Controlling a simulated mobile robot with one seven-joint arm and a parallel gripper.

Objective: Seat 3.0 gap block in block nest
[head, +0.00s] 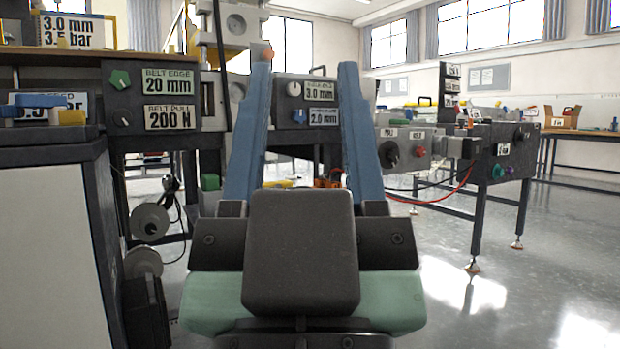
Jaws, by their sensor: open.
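My gripper (305,75) is open, with its two long blue fingers pointing up and well apart. Nothing is held between them; the machine panel shows through the gap. I cannot pick out the 3.0 gap block or the block nest for sure. A blue block (38,100) and a yellow piece (52,117) lie on the cabinet at the left, in front of a partly covered label. Small yellow and orange things show low between the fingers, partly hidden by my gripper's body.
A dark cabinet (55,155) stands close at left. A control unit on legs (505,155) is at right, with a red cable. The grey floor (570,240) at right is clear.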

